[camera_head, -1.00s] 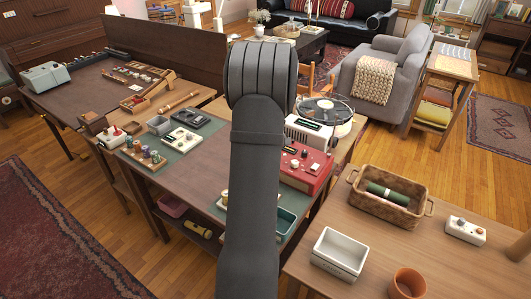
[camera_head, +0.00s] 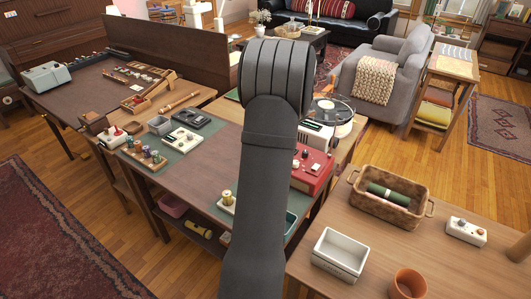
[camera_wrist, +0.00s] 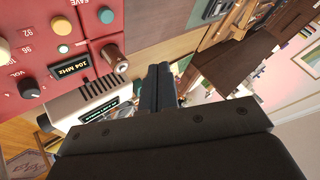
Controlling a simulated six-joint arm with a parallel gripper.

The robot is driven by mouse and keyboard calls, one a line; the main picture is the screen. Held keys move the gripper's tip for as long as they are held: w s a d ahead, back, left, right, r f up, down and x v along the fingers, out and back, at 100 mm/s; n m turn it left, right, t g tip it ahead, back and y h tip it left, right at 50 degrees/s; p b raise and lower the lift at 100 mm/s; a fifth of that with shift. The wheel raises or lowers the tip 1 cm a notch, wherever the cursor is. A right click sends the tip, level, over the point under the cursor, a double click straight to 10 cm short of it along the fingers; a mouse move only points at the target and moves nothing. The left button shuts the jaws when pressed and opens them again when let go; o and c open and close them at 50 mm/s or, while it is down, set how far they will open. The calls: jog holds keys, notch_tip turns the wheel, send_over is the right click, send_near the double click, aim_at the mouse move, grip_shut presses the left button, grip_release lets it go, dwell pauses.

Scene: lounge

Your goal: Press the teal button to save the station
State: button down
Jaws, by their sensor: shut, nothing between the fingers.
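The red radio (camera_head: 312,170) stands on the dark worktable, partly hidden behind my arm in the head view. In the wrist view its red face (camera_wrist: 28,75) fills the upper left. The teal button (camera_wrist: 106,15) is round and sits near the top of that face. A display (camera_wrist: 76,68) reads 104 MHz. My gripper (camera_wrist: 159,69) is shut and empty, apart from the radio and to the right of the buttons in the wrist view. The head view hides it.
A cream device (camera_wrist: 105,108) with a dark display sits beside the radio. A turntable (camera_head: 334,110) is behind it. Spools on a wooden tray (camera_head: 133,154) and a cream box (camera_head: 182,138) lie left. A basket (camera_head: 415,214) and white box (camera_head: 340,254) stand on the right table.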

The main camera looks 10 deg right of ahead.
jog(key=shift+f, duration=0.15)
jog(key=shift+f, duration=4.25)
jog(key=shift+f, duration=0.1)
jog(key=shift+f, duration=0.35)
jog(key=shift+f, duration=0.4)
jog(key=shift+r, duration=0.85)
jog(key=shift+r, duration=2.5)
